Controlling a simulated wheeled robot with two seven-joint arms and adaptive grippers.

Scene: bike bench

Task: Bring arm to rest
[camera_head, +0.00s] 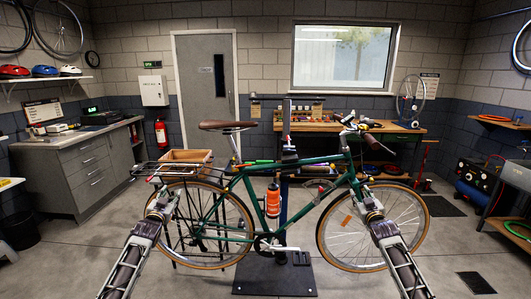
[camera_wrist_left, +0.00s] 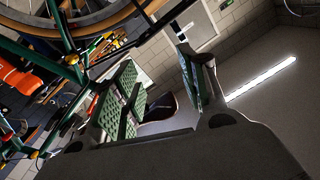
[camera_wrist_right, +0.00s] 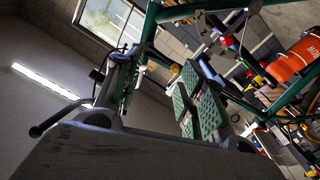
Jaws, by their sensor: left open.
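My left gripper (camera_head: 163,203) is in front of the rear wheel of the green bike (camera_head: 290,172) in the head view. In the left wrist view its two green-padded fingers (camera_wrist_left: 160,80) stand apart with nothing between them. My right gripper (camera_head: 367,204) is in front of the front wheel. In the right wrist view its padded fingers (camera_wrist_right: 163,90) are also apart and hold nothing. Both forearms come in low from the sides and tilt up. I cannot tell how far the grippers are from the wheels.
The bike is held on a repair stand with a dark base plate (camera_head: 274,278). An orange bottle (camera_head: 273,200) is on its frame, and a wooden crate (camera_head: 186,157) is on the rear rack. A workbench (camera_head: 400,130) stands behind; grey cabinets (camera_head: 75,172) stand left.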

